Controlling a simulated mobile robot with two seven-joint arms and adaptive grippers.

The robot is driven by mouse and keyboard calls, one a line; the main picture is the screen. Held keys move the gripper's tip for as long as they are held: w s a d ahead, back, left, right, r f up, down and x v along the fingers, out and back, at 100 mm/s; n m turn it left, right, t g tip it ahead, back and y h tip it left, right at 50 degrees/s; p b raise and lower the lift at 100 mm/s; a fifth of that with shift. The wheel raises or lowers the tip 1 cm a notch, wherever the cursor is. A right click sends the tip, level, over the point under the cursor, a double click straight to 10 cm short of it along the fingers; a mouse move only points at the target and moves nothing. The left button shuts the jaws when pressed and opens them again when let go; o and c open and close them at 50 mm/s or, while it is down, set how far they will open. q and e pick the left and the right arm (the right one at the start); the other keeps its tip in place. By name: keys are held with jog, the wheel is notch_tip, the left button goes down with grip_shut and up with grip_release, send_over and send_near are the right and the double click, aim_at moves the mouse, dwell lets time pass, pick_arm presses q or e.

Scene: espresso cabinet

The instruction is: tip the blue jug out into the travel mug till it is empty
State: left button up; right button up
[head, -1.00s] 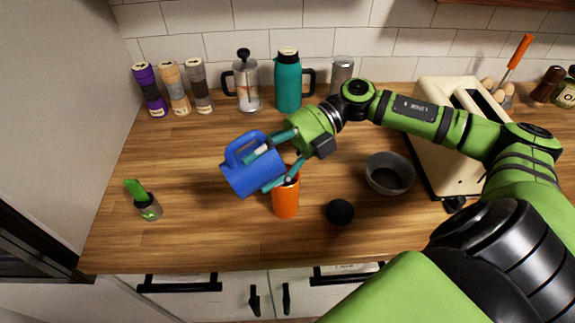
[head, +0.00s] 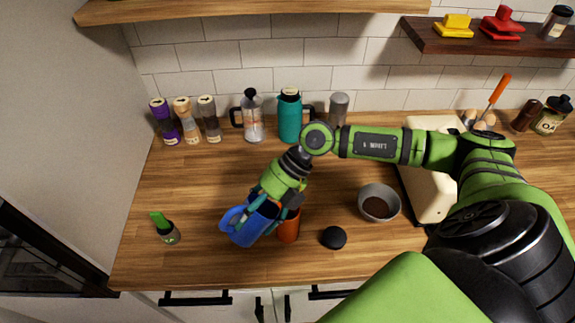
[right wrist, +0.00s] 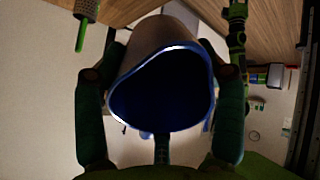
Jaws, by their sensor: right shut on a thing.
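My right gripper (head: 270,202) is shut on the blue jug (head: 246,229) and holds it above the counter. The jug is tilted, with its handle to the left. The orange travel mug (head: 289,230) stands upright just right of the jug, its top partly hidden by the gripper. In the right wrist view the jug (right wrist: 160,95) sits between my two fingers, and its mouth looks dark blue inside. I cannot tell whether anything is left in it or flowing out. My left gripper is not in view.
A black ball-like object (head: 333,237) and a grey bowl (head: 379,202) with dark contents lie right of the mug. A teal flask (head: 291,118), a French press (head: 253,118) and several grinders line the back.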

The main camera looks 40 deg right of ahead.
aim_at(228, 235)
jog(key=shift+a+f+h, duration=0.35)
jog(key=shift+a+h, duration=0.05)
jog(key=shift+h, duration=0.3)
jog(key=a+f+h, duration=0.1)
jog(key=a+h, duration=0.2)
jog(key=shift+w+f, duration=0.15)
jog(key=shift+f, duration=0.25)
jog(key=shift+w+a+f+h, duration=0.1)
jog(key=shift+a+f+h, duration=0.55)
jog(key=shift+h, duration=0.45)
jog(key=shift+a+f+h, duration=0.5)
jog(key=shift+a+h, duration=0.2)
jog(key=shift+h, duration=0.4)
